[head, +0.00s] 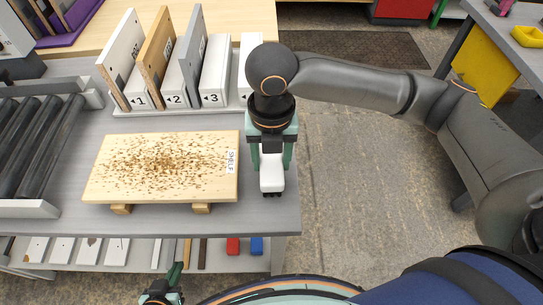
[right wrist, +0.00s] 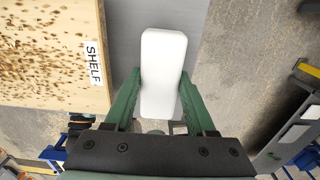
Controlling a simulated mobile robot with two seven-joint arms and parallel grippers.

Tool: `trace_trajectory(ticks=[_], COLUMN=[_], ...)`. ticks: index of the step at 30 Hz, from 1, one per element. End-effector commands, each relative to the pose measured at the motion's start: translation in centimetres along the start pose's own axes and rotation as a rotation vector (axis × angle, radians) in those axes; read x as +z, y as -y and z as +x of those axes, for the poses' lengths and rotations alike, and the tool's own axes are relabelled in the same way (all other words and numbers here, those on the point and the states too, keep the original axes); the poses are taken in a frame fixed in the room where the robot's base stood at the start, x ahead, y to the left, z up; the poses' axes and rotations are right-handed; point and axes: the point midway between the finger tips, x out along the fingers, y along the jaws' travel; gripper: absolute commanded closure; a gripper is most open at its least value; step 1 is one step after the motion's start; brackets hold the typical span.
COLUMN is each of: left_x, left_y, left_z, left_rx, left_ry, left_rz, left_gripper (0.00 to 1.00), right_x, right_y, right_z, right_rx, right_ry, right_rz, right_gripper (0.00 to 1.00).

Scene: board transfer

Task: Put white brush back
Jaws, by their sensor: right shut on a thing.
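The white brush (head: 272,175) is a white block with dark bristles showing at its near end in the head view. My right gripper (head: 271,160) is shut on it from above, at the right end of the grey table, just right of the SHELF board (head: 110,185). In the right wrist view the brush (right wrist: 162,65) lies between the green fingers of the gripper (right wrist: 160,85). I cannot tell if the brush touches the table. My left gripper (head: 168,286) is low at the bottom edge, in front of the lower shelf; its finger opening is unclear.
The SHELF board is strewn with brown bits and rests on wooden blocks. A rack (head: 180,107) with upright boards numbered 1, 2 and 3 stands behind it. A roller conveyor (head: 35,205) is at left. The lower shelf (head: 140,257) holds white pieces, sticks, and red and blue blocks.

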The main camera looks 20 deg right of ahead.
Motion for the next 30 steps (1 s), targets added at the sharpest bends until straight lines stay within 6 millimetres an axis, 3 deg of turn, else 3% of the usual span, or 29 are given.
trace_trajectory(ticks=[1, 8, 17, 22, 30], left_x=[0.0, -0.1, 0.0, -0.3, -0.8], left_y=[0.0, 0.0, 0.1, 0.2, 0.7], left_z=[0.0, 0.0, 0.0, -0.3, -0.8], left_rx=[0.000, 0.000, -0.002, -0.004, -0.014], left_ry=[-0.001, -0.002, -0.002, -0.003, -0.010], left_rz=[0.000, 0.001, 0.002, 0.002, 0.002], left_gripper=[1.00, 1.00, 1.00, 1.00, 1.00], right_x=[0.0, 0.0, 0.0, 0.1, 0.1], right_y=[0.0, 0.0, 0.0, -0.1, -0.1], right_z=[0.1, 0.1, -0.2, -2.5, -8.3], right_rx=[-0.001, -0.001, 0.000, 0.002, 0.002], right_ry=[-0.001, -0.001, 0.001, 0.003, 0.003], right_rz=[0.000, 0.000, 0.000, 0.001, 0.000], right_gripper=[0.41, 0.15, 0.14, 0.14, 0.14])
